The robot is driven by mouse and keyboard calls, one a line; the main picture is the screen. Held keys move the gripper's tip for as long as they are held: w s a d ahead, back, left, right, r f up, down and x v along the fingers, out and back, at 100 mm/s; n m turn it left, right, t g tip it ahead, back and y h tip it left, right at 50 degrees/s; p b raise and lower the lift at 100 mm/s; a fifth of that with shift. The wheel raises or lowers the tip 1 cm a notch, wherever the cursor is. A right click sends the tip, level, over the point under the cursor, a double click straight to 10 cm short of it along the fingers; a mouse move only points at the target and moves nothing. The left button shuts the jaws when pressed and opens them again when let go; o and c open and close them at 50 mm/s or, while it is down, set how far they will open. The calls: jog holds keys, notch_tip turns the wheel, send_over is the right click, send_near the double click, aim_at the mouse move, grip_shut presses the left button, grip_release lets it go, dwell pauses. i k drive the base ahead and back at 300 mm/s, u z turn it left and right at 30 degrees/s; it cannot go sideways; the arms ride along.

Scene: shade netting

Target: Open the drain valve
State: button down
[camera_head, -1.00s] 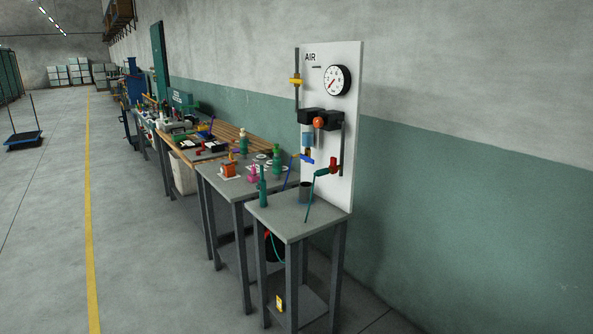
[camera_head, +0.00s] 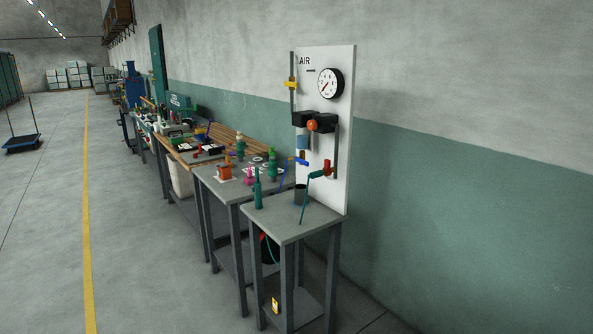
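The white air panel (camera_head: 340,140) stands upright at the back of a small grey table, right of centre. Below its dark filter-regulator unit (camera_head: 315,122) hangs a bluish bowl (camera_head: 302,142). Under the bowl is a small valve with a blue lever (camera_head: 298,161) and a thin blue tube running down. To its right a red-handled fitting (camera_head: 327,165) sits at the foot of a grey pipe, with a teal hose (camera_head: 305,200) hanging from it. A yellow handle (camera_head: 291,84) is on the upper left pipe. I cannot tell the valves' positions surely. My gripper is not in view.
A round gauge (camera_head: 330,83) is on the panel. Cluttered workbenches (camera_head: 207,150) run along the wall to the left.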

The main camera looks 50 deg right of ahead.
aim_at(298, 159)
jog(key=z, duration=0.05)
jog(key=i, duration=0.9)
